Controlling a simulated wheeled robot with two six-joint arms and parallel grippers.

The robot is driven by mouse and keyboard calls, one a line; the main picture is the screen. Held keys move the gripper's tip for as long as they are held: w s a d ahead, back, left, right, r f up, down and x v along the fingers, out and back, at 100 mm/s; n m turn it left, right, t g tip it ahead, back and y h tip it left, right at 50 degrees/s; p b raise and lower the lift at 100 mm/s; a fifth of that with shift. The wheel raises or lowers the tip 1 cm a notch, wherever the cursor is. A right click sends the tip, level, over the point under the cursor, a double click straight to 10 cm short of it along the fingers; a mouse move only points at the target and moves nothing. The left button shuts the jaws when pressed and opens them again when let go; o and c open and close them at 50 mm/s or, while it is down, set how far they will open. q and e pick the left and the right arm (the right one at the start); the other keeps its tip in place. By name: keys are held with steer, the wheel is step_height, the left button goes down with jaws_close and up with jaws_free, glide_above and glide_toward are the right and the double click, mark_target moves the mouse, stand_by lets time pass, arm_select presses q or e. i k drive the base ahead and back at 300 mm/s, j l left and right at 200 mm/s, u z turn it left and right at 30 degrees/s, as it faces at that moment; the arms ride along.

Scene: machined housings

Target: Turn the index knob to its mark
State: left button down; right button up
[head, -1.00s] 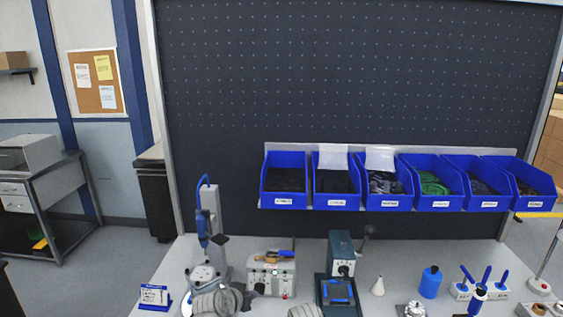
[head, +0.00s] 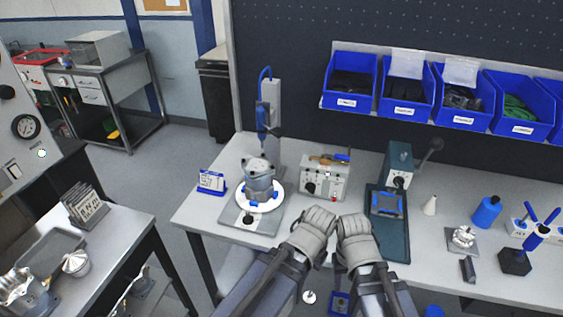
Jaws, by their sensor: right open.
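A grey metal housing (head: 259,180) sits on a white round plate (head: 275,199) over a flat base (head: 232,216) at the bench's left. A small dark knob (head: 248,219) shows at the front of this base; its mark is too small to make out. A grey box (head: 325,186) to the right also has a dark knob (head: 310,187) on its front. My left gripper (head: 320,216) and right gripper (head: 352,224) are side by side at the bench's front edge, right of the fixture and apart from it. My right gripper is open; the left one's fingers cannot be made out.
A blue-framed sign (head: 212,182) stands left of the fixture, and a blue-handled tool (head: 263,117) stands behind it. A green press-like device (head: 398,170) is to the right. Blue bins (head: 350,82) hang above the bench. A side table (head: 115,235) with metal parts is at the left.

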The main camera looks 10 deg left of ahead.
mark_target(248, 219)
steer(key=k+j+u, duration=0.45)
steer(key=k, duration=0.2)
steer(key=k+l+u, duration=0.1)
steer(key=l+u, duration=0.4)
steer(key=l, duration=0.7)
steer(key=i+j+z, duration=0.15)
steer(key=i+z, duration=0.2)
steer(key=i, duration=0.7)
